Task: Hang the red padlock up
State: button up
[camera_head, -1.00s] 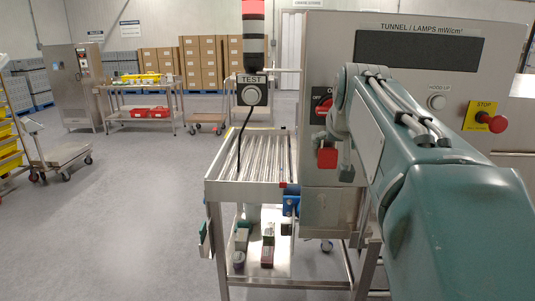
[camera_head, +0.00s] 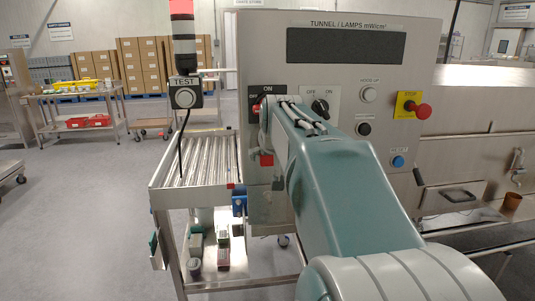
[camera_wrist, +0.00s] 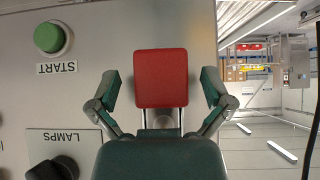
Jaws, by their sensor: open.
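The red padlock (camera_head: 266,160) is at the lower left of the control panel's front, partly covered by my arm in the head view. In the wrist view, which is upside down, its red body (camera_wrist: 161,78) is in the middle, with grey shackle legs running towards the bottom of the picture. What the shackle is around is hidden. My gripper (camera_wrist: 162,88) is open, with one finger on each side of the padlock and a gap on both sides. In the head view my gripper (camera_head: 279,180) is mostly hidden beside the padlock.
The control panel (camera_head: 350,80) carries a LAMPS switch (camera_head: 320,106), buttons and a red stop button (camera_head: 423,111). A roller table (camera_head: 195,160) stands at left, with small items on its lower shelf. Grey floor at left is clear.

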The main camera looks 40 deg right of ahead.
jog(key=shift+a, duration=0.1)
jog(key=c, duration=1.3)
jog(key=shift+r, duration=0.8)
jog(key=shift+c, duration=0.2)
jog(key=s+a, duration=0.3)
jog(key=s, duration=0.2)
jog(key=shift+s+a, duration=0.25)
jog(key=shift+s, duration=0.1)
